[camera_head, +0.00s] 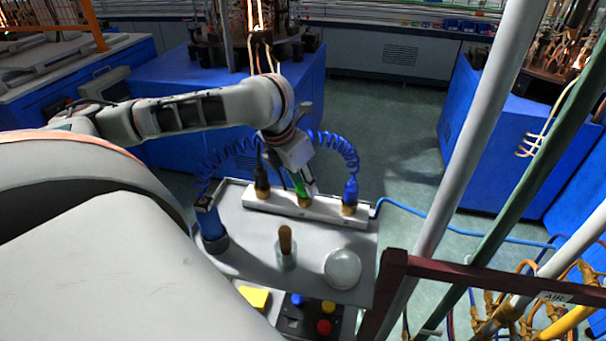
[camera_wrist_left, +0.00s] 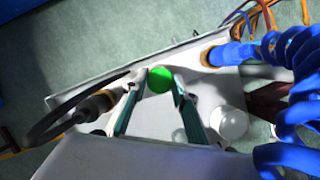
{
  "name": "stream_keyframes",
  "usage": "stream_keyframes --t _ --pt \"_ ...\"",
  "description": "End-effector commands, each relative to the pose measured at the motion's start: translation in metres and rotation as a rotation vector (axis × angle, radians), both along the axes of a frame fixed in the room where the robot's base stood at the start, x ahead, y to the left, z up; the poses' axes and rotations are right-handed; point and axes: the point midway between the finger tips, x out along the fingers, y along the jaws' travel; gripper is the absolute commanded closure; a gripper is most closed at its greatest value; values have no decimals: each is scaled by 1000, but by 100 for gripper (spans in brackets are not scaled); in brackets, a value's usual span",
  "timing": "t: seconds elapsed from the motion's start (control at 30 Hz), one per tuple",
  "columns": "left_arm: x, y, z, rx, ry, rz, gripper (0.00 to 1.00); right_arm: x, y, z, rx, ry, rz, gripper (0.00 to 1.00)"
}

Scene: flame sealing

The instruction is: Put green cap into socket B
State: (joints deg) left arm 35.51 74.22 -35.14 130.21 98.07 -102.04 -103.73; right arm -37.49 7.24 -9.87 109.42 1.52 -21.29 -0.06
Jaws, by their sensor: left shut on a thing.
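The green cap (camera_head: 299,186) is between the fingers of my left gripper (camera_head: 304,181), over the middle of the white socket block (camera_head: 325,209). A brass socket (camera_head: 305,202) shows right below the cap; I cannot tell whether the cap is seated in it or just above. In the left wrist view the round green top of the cap (camera_wrist_left: 160,80) sits between the two fingertips of my left gripper (camera_wrist_left: 162,84), which is shut on it. A black plug (camera_head: 261,181) stands in the left socket and a blue plug (camera_head: 350,191) in the right one. Socket letters are not readable.
On the grey table (camera_head: 245,240) stand a blue cylinder (camera_head: 211,224), a brown-handled tool in a holder (camera_head: 286,246) and a pale round dome (camera_head: 343,267). A control box with coloured buttons (camera_head: 317,318) is in front. Pipes rise at the right.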

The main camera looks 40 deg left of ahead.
Motion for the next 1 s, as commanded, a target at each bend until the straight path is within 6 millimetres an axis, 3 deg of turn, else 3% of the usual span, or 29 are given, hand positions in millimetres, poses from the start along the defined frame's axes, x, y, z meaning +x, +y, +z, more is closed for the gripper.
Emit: stream_keyframes --t 0.23,0.27,0.33,1.0 --pt "0 0 -3 1 0 0 85 1 2 0 6 -1 -5 100" --pt "0 0 -4 1 -1 0 70 1 2 0 7 -1 -6 100" --pt "0 0 -3 1 -1 0 53 1 3 1 9 -1 -7 100" --pt "0 0 -2 1 -1 0 53 1 1 0 3 -1 -3 100"
